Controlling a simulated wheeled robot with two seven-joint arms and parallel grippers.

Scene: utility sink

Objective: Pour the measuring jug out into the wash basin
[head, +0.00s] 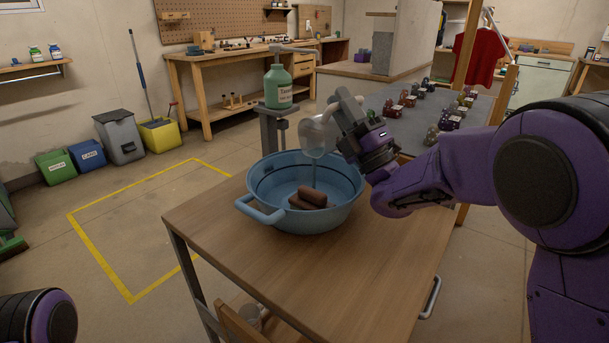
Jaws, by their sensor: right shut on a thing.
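The blue wash basin (258,217) stands on the wooden table, with brown blocks (311,196) lying inside it. The clear measuring jug (317,135) is tilted above the basin, its mouth turned downward. A thin, pale stream (314,174) runs from the jug down into the basin. My right gripper (350,113) comes in from the right and is shut on the measuring jug, holding it over the basin apart from the rim. Its grip is partly hidden by the fingers. My left gripper is out of view.
The wooden table (375,265) is clear in front of the basin and to its right. A green bottle (278,88) stands on a grey stand just behind the basin. A grey surface with several small items (404,100) lies behind my right arm.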

